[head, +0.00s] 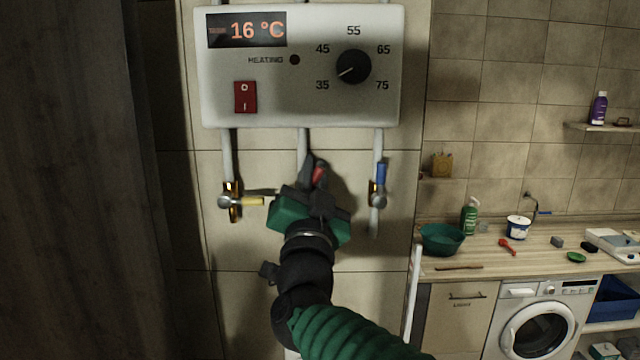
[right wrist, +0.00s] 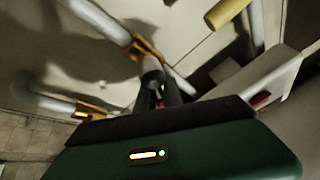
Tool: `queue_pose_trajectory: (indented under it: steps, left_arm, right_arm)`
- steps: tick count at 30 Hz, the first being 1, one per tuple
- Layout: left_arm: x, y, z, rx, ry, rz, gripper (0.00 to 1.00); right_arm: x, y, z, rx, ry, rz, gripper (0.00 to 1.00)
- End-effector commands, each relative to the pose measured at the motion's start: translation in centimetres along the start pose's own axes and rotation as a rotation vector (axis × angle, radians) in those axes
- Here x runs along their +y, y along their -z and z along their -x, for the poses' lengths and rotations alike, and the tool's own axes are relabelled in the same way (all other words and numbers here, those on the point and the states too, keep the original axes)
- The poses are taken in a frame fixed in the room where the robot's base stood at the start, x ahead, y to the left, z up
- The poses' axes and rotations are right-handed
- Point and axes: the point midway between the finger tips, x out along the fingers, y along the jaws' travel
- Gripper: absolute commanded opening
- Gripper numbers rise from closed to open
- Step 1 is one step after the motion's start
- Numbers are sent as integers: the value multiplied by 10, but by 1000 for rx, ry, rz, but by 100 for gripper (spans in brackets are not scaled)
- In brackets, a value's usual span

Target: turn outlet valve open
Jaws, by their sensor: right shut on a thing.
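A white water heater (head: 300,95) hangs on the tiled wall, with three pipes coming out of its underside. The left pipe has a brass valve with a yellow handle (head: 245,201) pointing sideways to the right. The right pipe has a valve with a blue handle (head: 381,174) standing upright along the pipe. At the middle pipe, my right gripper (head: 314,172) is shut on a red handle (head: 320,177), mostly hidden by the fingers. The yellow handle also shows in the right wrist view (right wrist: 226,12), beside the gripper and apart from it. My left gripper is out of view.
The heater display (head: 247,30) reads 16 °C; a red switch (head: 245,97) and a dial (head: 353,67) are on its front. At right, a wooden counter (head: 480,258) holds a green bowl (head: 441,239) and other items above a washing machine (head: 537,322). A dark panel (head: 70,180) fills the left side.

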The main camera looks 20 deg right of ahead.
Motion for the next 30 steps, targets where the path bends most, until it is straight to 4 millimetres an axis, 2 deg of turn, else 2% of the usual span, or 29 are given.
queue_pose_trajectory:
  steps: [1,15,30]
  left_arm:
    - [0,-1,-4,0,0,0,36]
    - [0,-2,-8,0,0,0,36]
    - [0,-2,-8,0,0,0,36]
  right_arm:
    - [1,-8,2,-21,15,43,0]
    - [-14,-13,0,-93,151,370,0]
    - [-19,-16,0,-117,196,476,0]
